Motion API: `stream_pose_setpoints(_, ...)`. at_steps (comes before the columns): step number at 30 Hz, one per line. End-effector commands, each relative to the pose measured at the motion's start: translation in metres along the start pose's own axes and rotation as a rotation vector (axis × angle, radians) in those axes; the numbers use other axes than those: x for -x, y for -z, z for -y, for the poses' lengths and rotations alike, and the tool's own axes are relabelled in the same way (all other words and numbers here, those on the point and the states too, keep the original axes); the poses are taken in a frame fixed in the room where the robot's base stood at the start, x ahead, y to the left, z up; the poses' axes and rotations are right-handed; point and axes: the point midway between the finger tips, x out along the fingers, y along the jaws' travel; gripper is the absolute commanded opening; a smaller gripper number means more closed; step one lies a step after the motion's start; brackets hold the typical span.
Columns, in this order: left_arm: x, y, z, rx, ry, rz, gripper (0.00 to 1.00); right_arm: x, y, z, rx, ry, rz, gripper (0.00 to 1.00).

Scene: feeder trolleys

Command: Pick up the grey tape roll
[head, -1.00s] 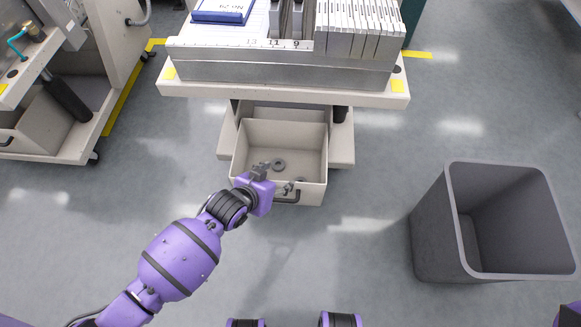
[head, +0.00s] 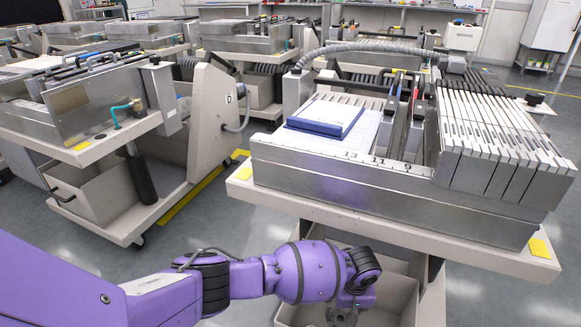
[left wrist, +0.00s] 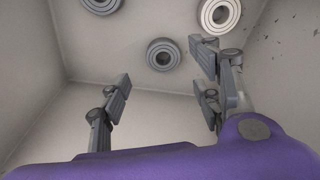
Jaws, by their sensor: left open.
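Several rolls lie apart on the drawer's floor in the left wrist view. A dark grey tape roll (left wrist: 164,54) with a dark hole is near the middle. Another grey roll (left wrist: 100,4) is cut off at the top edge. A lighter roll (left wrist: 220,14) is at the top right. My left gripper (left wrist: 165,85) is open and empty, its fingers either side of the view's middle, the middle roll beyond them. In the head view my left gripper (head: 343,314) reaches down over the drawer (head: 400,302) at the bottom edge. No rolls show there. My right gripper is not in view.
The feeder trolley's shelf (head: 385,229) overhangs the drawer and stands close beside my left arm. Another trolley (head: 95,165) stands at the left. The drawer's walls surround the rolls.

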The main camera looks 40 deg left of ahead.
Motion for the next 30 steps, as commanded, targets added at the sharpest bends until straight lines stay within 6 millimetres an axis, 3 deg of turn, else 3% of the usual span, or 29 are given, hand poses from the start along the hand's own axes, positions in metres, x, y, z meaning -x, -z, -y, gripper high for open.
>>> stream_pose_setpoints(17,-0.068,0.005,-0.002,-0.004,-0.004,-0.004,0.59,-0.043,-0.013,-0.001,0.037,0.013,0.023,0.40)
stream_pose_setpoints(25,-0.069,0.005,-0.003,-0.004,-0.007,-0.005,0.59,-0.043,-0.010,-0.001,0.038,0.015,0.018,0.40)
stream_pose_setpoints(30,-0.069,0.005,-0.003,-0.005,-0.007,-0.005,0.36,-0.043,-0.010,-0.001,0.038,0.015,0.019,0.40)
